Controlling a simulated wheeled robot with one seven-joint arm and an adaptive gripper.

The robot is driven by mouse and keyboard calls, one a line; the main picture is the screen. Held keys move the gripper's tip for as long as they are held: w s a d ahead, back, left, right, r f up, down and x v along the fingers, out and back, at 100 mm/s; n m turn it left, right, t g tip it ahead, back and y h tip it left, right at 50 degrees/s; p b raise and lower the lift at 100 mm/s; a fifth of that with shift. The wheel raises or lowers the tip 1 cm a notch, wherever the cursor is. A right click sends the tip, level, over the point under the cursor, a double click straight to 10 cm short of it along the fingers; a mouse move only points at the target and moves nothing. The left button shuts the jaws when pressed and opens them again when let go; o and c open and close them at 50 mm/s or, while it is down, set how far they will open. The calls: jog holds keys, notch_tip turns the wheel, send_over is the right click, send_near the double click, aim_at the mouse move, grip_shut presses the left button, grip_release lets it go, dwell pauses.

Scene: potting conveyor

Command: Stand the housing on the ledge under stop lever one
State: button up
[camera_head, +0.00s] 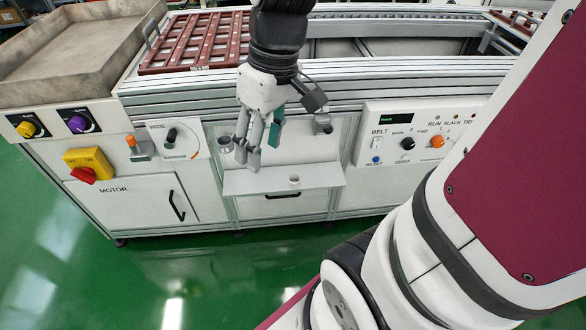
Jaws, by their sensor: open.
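The pale grey ledge (320,174) is a shelf in the recess at the middle of the machine's front. A small whitish round piece (294,181) stands on it, right of my gripper; I cannot tell whether it is the housing. A grey cup-like part (225,145) is at the recess's left side, and a grey cylindrical part (323,123) is at its upper right. My gripper (246,160) is open, pointing down in front of the recess, with nothing visible between its fingers. A teal piece (276,131) shows beside the fingers. No stop lever is clearly identifiable; my gripper hides part of the recess.
A yellow-and-red MOTOR switch (86,165) is farther left. A red slatted rack (200,42) and a grey tray (75,52) are above. Green floor (210,280) lies clear in front.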

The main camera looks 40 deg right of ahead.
jog(key=s+a+r+m+h, duration=0.1)
jog(key=s+r, duration=0.1)
jog(key=s, duration=0.6)
jog(key=s+a+r+m, duration=0.2)
jog(key=s, duration=0.6)
jog(key=shift+s+a+r+g+h, duration=0.15)
jog(key=shift+s+a+g+h, duration=0.15)
jog(key=shift+s+h, duration=0.1)
notch_tip(320, 180, up, 28)
jog(key=t+p, duration=0.3)
jog(key=p, duration=2.3)
jog(key=shift+d+r+t+p, duration=0.15)
jog(key=shift+d+t+p, duration=0.15)
jog(key=shift+t+p, duration=0.1)
jog(key=shift+w, duration=0.15)
